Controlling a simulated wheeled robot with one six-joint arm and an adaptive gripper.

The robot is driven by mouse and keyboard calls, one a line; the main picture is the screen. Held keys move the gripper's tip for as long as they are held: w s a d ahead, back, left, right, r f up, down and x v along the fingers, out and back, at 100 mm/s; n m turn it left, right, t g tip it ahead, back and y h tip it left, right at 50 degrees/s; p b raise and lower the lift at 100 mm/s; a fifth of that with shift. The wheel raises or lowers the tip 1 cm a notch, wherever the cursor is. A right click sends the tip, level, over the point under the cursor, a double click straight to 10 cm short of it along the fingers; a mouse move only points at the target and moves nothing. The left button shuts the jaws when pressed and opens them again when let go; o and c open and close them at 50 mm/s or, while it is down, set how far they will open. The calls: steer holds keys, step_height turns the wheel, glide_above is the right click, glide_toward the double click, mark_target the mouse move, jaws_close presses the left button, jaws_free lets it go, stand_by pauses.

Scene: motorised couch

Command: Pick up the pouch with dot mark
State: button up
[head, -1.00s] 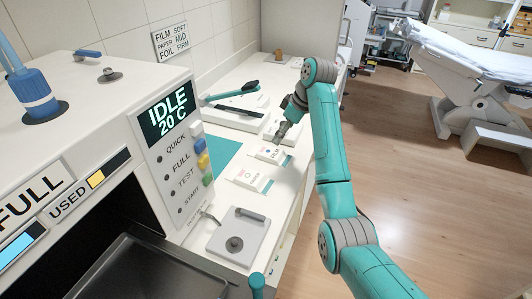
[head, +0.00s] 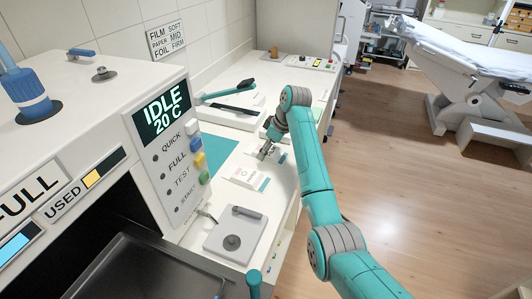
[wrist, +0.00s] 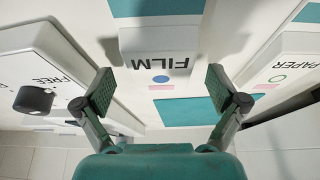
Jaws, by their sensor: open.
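The pouch marked FILM (wrist: 158,45) is white with a blue dot (wrist: 161,79) and a pink strip. In the wrist view it lies upper middle, ahead of and between my open fingers. My gripper (wrist: 160,90) is empty, with a finger to each side and a gap around the pouch's near end. In the head view my gripper (head: 264,153) is low over the counter and largely hides this pouch. A second white pouch marked PAPER (wrist: 290,60), with a green ring, lies to the right in the wrist view. It also shows nearer in the head view (head: 247,176).
A white steriliser (head: 160,110) reading IDLE 20 C stands left of the counter. A grey plate with a knob (head: 235,232) lies nearer. A sealer-like device with a black bar (head: 230,110) sits behind. A wall sign (head: 166,38) reads FILM SOFT, PAPER MID, FOIL FIRM.

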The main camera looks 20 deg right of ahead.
steer(key=c, duration=1.2)
